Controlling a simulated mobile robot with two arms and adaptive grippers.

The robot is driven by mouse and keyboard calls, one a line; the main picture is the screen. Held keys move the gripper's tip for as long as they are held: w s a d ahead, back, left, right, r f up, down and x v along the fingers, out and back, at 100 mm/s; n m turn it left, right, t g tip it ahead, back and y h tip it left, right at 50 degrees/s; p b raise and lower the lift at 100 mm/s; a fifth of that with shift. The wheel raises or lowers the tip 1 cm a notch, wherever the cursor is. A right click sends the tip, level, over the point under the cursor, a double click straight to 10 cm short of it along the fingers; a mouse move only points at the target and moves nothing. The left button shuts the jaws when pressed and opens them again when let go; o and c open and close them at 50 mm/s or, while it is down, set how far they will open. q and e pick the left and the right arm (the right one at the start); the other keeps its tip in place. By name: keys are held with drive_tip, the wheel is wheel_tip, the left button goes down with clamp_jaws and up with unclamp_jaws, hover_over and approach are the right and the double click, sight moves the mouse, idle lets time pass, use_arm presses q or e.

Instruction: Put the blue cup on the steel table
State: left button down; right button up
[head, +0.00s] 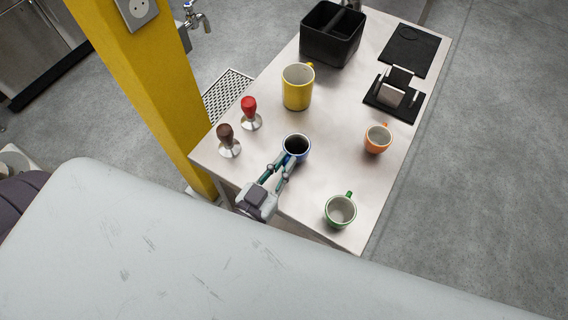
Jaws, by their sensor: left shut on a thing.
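The blue cup (304,155) is near the front-left edge of the pale steel table (335,150), with its dark inside facing up. My left gripper (283,166) reaches in from the front edge and is shut on the near side of the cup. The cup looks upright. I cannot tell whether its base touches the tabletop. My right gripper is not in view.
A yellow mug (297,92), orange cup (376,140) and green cup (340,212) stand around it. Red (249,107) and brown (226,135) tampers stand left. A black bin (331,40) and black stand (392,97) are farther back. A yellow post (140,70) rises left.

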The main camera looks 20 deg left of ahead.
use_arm(q)
drive_tip(key=shift+s+r, duration=0.1)
drive_tip(key=c, duration=1.2)
unclamp_jaws()
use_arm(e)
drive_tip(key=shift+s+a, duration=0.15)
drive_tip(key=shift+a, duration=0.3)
